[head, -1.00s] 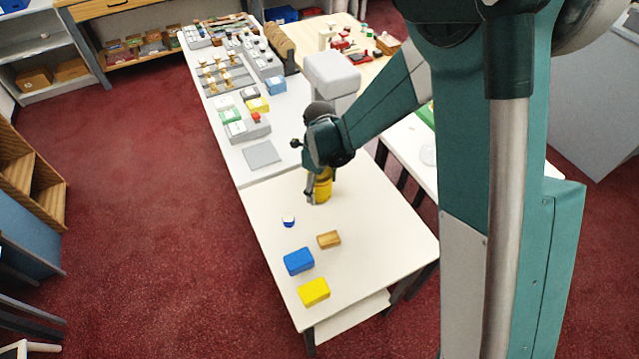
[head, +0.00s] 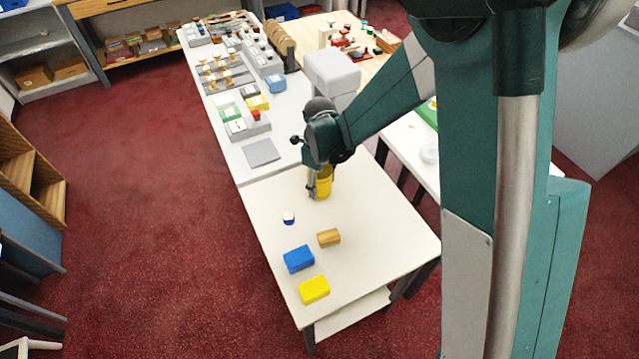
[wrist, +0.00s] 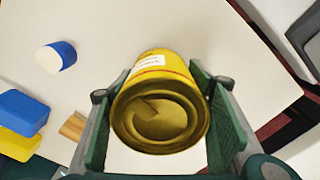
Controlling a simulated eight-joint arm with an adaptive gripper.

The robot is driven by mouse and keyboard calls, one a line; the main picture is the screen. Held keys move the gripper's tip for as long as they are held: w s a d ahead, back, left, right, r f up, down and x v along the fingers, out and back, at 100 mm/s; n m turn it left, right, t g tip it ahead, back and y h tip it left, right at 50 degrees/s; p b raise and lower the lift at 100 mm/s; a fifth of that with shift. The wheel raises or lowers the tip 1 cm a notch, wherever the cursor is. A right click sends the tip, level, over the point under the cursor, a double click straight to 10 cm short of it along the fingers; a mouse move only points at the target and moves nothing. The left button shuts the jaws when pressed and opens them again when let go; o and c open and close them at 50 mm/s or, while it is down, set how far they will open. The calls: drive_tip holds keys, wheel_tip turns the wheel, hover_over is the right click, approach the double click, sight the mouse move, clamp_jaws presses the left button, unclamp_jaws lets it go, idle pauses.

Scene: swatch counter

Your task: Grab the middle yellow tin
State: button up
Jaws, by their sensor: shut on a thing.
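A yellow tin (head: 323,184) is at the far part of the cream table (head: 370,215). In the wrist view the yellow tin (wrist: 165,68) shows its round end toward the camera and a white label on its side. My gripper (head: 318,188) comes down on it, and in the wrist view my gripper (wrist: 163,115) has a green-padded finger on each side of the tin, shut on it. I cannot tell whether the tin's base touches the table. No other yellow tin shows.
A small blue and white piece (head: 288,218), a tan block (head: 329,238), a blue block (head: 299,259) and a yellow block (head: 314,289) stand on the near part of the table. A grey counter with many items (head: 262,152) adjoins its far edge.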

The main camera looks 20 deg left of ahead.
sight(320, 180)
drive_tip(key=shift+r+p, duration=0.55)
drive_tip(key=shift+r, duration=4.2)
